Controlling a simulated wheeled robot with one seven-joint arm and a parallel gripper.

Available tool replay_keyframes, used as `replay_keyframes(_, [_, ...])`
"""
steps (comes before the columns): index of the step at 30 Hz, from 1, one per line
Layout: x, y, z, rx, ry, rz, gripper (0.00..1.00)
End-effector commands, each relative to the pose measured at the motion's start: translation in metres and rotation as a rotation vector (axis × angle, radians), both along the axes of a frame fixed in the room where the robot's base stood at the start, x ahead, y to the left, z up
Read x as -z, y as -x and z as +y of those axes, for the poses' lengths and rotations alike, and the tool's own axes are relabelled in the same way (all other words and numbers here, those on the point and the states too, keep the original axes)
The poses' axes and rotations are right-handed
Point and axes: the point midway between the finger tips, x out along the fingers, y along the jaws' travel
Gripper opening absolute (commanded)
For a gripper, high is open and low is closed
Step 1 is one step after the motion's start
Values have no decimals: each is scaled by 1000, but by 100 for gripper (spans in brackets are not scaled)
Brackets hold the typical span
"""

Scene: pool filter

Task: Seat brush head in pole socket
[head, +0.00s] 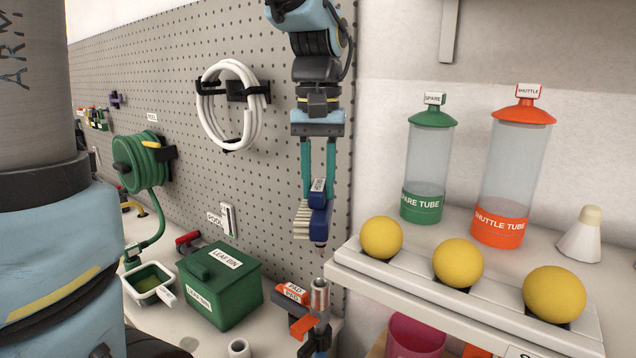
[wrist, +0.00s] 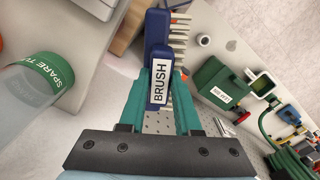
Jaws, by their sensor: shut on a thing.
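The blue brush head (head: 315,222) hangs upright between the fingers of my gripper (head: 318,186), bristles to the left. In the wrist view the brush head (wrist: 159,30) shows its white BRUSH label, with my gripper's teal fingers (wrist: 160,95) on either side of it. My gripper is shut on it. A silver upright tube end (head: 319,296), which looks like the pole socket, stands below the brush head. A clear gap separates them. I cannot make out the socket in the wrist view.
A shelf with yellow balls (head: 458,262) and two clear tubes (head: 503,165) stands close on the right. A green leaf bin (head: 220,284) and a small white cup (head: 239,348) are on the bench at left. A pegboard (head: 270,150) rises behind.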

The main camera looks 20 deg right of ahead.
Motion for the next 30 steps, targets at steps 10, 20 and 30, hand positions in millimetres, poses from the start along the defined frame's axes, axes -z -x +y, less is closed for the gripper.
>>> replay_keyframes(10, [-1,0,0,0,0,0,0])
replay_keyframes(20, [20,0,0,0,0,0,0])
replay_keyframes(30, [52,1,0,0,0,-1,0])
